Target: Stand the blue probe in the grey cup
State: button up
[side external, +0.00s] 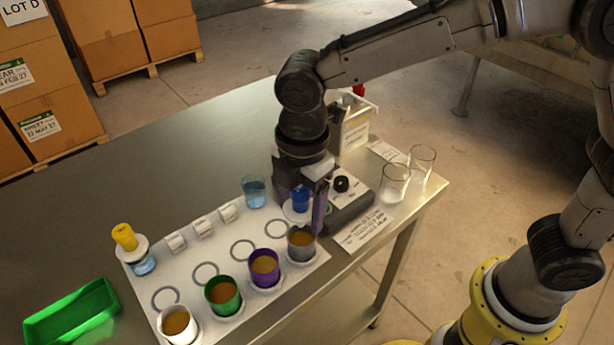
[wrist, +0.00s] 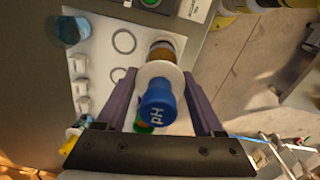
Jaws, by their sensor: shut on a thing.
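The blue probe (side external: 300,198) has a blue cap and a white round collar. My gripper (side external: 308,211) is shut on it and holds it upright at the grey cup (side external: 301,250). The collar appears a little above the cup's rim; I cannot make out where the probe's tip is. The grey cup holds brown liquid and stands at the right end of the cup row. In the wrist view the probe's cap (wrist: 158,100), marked pH, sits between my fingers (wrist: 157,76), with the cup (wrist: 161,50) partly hidden behind the collar.
Purple (side external: 264,270), green (side external: 222,297) and white (side external: 180,327) cups stand left of the grey one. A yellow-capped probe (side external: 124,237) stands in a beaker. A blue-liquid beaker (side external: 255,193), control box (side external: 345,190), empty glasses (side external: 394,185) and green tray (side external: 75,315) are around.

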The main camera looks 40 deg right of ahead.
aim_at(302, 188)
jog(key=shift+f, duration=2.85)
jog(key=shift+f, duration=0.6)
jog(key=o, duration=1.2)
jog(key=shift+c, duration=0.2)
jog(key=shift+r, duration=0.1)
jog(key=shift+s+r, duration=0.2)
jog(key=shift+r, duration=5.25)
jog(key=shift+r, duration=0.1)
jog(key=shift+r, duration=4.35)
